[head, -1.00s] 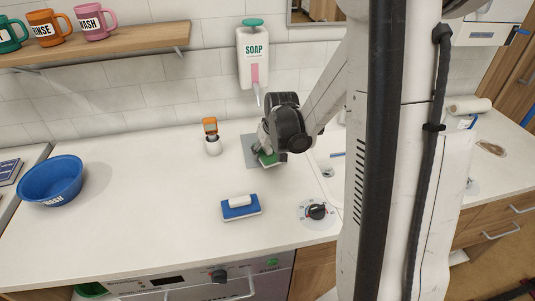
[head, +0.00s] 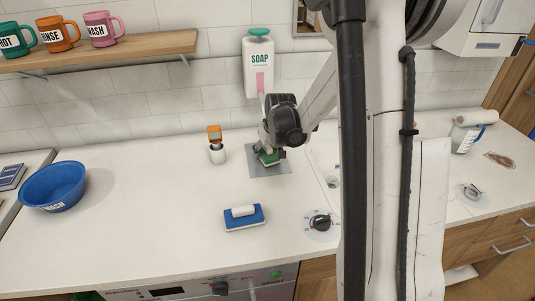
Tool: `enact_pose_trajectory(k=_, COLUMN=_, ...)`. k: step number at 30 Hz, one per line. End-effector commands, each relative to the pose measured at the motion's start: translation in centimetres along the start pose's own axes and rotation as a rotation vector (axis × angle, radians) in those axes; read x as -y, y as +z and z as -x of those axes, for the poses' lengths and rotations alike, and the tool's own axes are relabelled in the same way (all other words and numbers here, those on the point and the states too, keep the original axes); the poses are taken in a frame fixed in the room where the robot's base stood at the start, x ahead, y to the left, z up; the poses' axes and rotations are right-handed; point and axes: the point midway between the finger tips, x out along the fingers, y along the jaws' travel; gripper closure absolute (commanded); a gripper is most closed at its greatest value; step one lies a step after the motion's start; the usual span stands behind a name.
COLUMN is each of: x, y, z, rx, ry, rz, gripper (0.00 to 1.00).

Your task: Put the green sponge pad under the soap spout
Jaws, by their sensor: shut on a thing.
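The green sponge pad (head: 269,160) is small and partly hidden by my gripper. My gripper (head: 267,151) is shut on it, over the grey mat (head: 264,173) on the counter. Whether the pad touches the mat I cannot tell. The white soap dispenser (head: 258,68), with a green top and a SOAP label, hangs on the tiled wall above and behind. The lower end of its spout (head: 262,101) is partly hidden by my wrist.
A blue pad with a white handle (head: 243,216) lies in front on the counter. An orange-topped brush in a white holder (head: 216,150) stands left of the mat. A blue bowl (head: 53,187) is far left. The counter's left middle is clear.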

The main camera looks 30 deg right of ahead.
Motion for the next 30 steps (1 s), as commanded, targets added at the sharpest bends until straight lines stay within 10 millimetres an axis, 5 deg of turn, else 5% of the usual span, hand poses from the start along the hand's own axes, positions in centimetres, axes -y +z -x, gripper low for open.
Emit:
enact_pose_trajectory(k=9, x=-0.04, y=-0.13, z=-0.05, rx=0.000, ry=0.000, rz=0.000, gripper=0.73)
enact_pose_trajectory(k=10, x=-0.04, y=-0.13, z=-0.05, rx=0.000, ry=0.000, rz=0.000, gripper=0.50)
enact_pose_trajectory(k=15, x=-0.04, y=-0.12, z=-0.05, rx=0.000, ry=0.000, rz=0.000, gripper=0.29)
enact_pose_trajectory(k=30, x=0.05, y=-0.12, z=0.83, rx=0.000, ry=0.000, rz=0.000, gripper=0.29)
